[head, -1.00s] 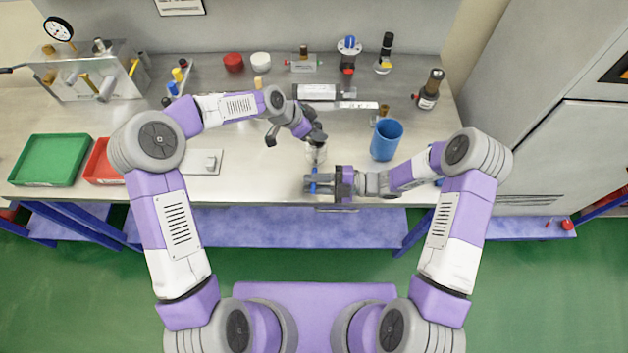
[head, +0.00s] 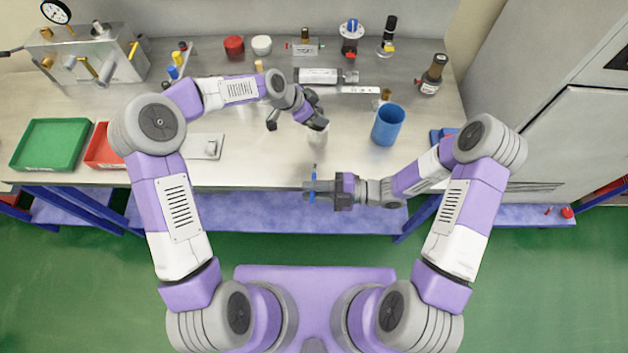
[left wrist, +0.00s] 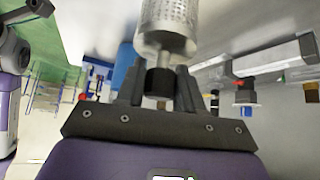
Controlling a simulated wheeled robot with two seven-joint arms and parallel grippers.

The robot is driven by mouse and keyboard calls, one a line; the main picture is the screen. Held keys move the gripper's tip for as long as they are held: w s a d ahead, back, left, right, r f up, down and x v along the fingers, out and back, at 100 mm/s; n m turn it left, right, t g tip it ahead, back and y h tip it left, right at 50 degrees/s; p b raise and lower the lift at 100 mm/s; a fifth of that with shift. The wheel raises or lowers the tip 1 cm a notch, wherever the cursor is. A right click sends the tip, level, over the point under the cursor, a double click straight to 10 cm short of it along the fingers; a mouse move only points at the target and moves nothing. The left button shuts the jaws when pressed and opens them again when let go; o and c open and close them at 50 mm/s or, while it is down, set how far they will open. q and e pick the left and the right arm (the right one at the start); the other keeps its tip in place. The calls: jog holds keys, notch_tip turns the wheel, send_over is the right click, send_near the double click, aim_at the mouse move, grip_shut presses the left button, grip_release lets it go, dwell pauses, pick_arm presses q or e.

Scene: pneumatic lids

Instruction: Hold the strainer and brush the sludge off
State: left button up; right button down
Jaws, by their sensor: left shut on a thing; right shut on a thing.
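The strainer (left wrist: 166,28) is a perforated metal cylinder with a black collar. My left gripper (left wrist: 160,92) is shut on its collar end in the left wrist view. In the head view my left gripper (head: 318,122) is above the bench, with the pale strainer (head: 318,137) partly hidden below it. My right gripper (head: 314,190) is shut on a thin blue brush (head: 313,174) over the bench's front edge. The brush is apart from the strainer, nearer my body. No sludge can be made out on the visible strainer wall; its other sides are hidden.
A blue cup (head: 388,126) stands right of the strainer. A green tray (head: 50,145) and a red tray (head: 104,148) are at the left.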

dwell(0.4)
pick_arm(q)
jog(key=o, duration=1.1)
jog(key=shift+c, duration=0.2)
